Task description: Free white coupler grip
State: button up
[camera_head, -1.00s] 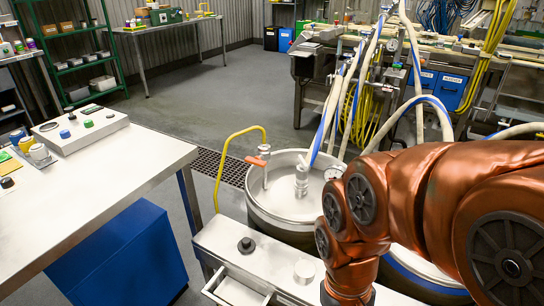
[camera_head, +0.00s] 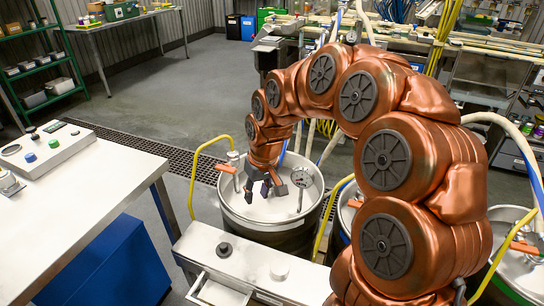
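My gripper (camera_head: 266,187) is over the round steel tank (camera_head: 262,222) in the middle of the head view. Its dark fingers point down at the lid and look spread apart, with nothing clearly held between them. I cannot make out the white coupler grip; my gripper and wrist cover the middle of the lid. A white and blue hose shows only in part behind my arm. Contact between the fingers and the lid fittings cannot be told.
An orange-handled valve (camera_head: 228,168) with a yellow hose (camera_head: 194,165) stands left of my gripper. A round gauge (camera_head: 302,178) stands to its right. A steel bench (camera_head: 250,262) with an open drawer is in front. A white table (camera_head: 80,205) is at left.

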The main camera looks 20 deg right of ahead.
jog(key=w+d+f+t+p, duration=0.1)
jog(key=w+d, duration=0.3)
jog(key=w, duration=0.2)
jog(key=w+d+m+t+p, duration=0.1)
jog(key=w+d+p, duration=0.1)
jog(key=w+d, duration=0.2)
jog(key=w+d+f+h+p, duration=0.1)
jog(key=w+d+p, duration=0.1)
jog(key=w+d, duration=0.3)
jog(key=shift+w+f+m+t, duration=0.15)
jog(key=shift+w+t, duration=0.05)
jog(key=shift+w, duration=0.65)
jog(key=shift+w+f+m+t, duration=0.15)
jog(key=shift+w+t, duration=0.05)
jog(key=shift+w, duration=0.6)
jog(key=shift+p+x, duration=1.25)
jog(key=shift+x, duration=2.6)
jog(key=shift+d, duration=0.1)
grip_shut()
